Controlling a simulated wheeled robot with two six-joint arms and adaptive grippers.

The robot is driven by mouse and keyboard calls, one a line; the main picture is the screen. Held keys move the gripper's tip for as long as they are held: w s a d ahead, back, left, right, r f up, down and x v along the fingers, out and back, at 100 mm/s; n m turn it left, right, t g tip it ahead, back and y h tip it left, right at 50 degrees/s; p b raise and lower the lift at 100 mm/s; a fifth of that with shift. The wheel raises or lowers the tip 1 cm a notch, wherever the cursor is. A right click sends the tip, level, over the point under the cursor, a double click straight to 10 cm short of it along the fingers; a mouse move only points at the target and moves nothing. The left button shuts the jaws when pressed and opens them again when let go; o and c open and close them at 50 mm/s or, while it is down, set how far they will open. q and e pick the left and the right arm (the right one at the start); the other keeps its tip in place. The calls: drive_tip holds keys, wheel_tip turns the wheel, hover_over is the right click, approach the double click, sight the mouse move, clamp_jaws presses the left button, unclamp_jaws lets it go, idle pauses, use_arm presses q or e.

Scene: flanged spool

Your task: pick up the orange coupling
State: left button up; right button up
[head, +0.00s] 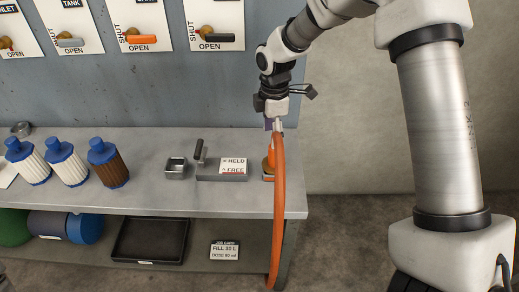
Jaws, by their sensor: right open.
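The orange coupling (268,163) stands upright at the right end of the grey bench, seated in a small holder (268,178). An orange hose (279,200) rises beside it, bends over just under my right gripper and hangs down past the bench edge. My right gripper (274,123) points down right above the coupling, with its jaws open. The fingertips are small and partly merged with the grey top end of the hose, so I cannot tell whether they touch it. The hose hides part of the coupling.
A lever block with a HELD/FREE label (233,167) and a small metal cup (175,168) sit left of the coupling. Blue-capped canisters (68,164) stand farther left. A black tray (150,240) is on the lower shelf. Valve panels (215,24) hang behind.

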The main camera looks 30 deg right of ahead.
sight(275, 155)
drive_tip(key=s+f, duration=0.2)
drive_tip(key=s, duration=0.1)
drive_tip(key=shift+s+a, duration=0.15)
drive_tip(key=shift+a, duration=0.05)
drive_tip(key=f, duration=0.2)
drive_tip(key=w+f, duration=0.1)
drive_tip(key=f, duration=0.1)
drive_tip(key=shift+w+f, duration=0.15)
drive_tip(key=shift+f, duration=0.15)
drive_tip(key=shift+r, duration=0.15)
drive_tip(key=shift+s+a+r, duration=0.1)
drive_tip(key=shift+s, duration=0.2)
drive_tip(key=c, duration=0.5)
use_arm(q)
drive_tip(key=shift+s+a+r, duration=0.1)
drive_tip(key=shift+s+r, duration=0.15)
drive_tip(key=shift+s, duration=0.25)
drive_tip(key=shift+s+r, duration=0.2)
drive_tip(key=shift+s, duration=0.25)
use_arm(e)
drive_tip(key=shift+w, duration=0.1)
clamp_jaws()
